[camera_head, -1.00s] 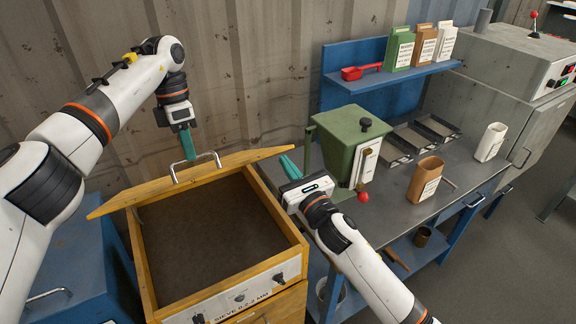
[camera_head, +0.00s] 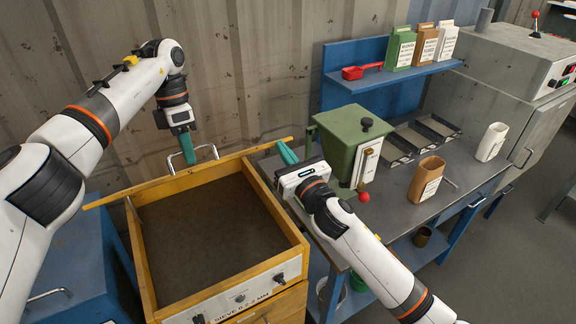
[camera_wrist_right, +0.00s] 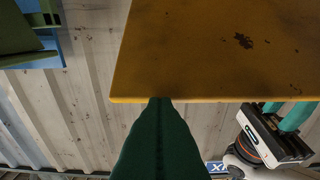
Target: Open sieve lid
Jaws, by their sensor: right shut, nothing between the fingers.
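The sieve box (camera_head: 150,265) is a yellow wooden frame with a dark bed inside. Its yellow lid (camera_head: 235,161) is raised and tilted up at the back, seen nearly edge-on, with a metal handle (camera_head: 205,150) behind its top edge. In the right wrist view the lid (camera_wrist_right: 215,50) fills the upper right. My right gripper (camera_head: 288,152) is shut and empty by the lid's right end. Its fingertips (camera_wrist_right: 160,100) meet the lid's edge in the wrist view; contact is unclear. My left gripper (camera_head: 186,150) is beside the handle, its teal fingers apart in the wrist view (camera_wrist_right: 285,115).
A green hopper (camera_head: 352,140) with a red-knobbed lever stands on the grey bench right of my right gripper. Trays (camera_head: 420,138), a brown container (camera_head: 426,180) and a white one (camera_head: 491,142) stand beyond. A corrugated wall (camera_head: 230,80) is close behind the lid.

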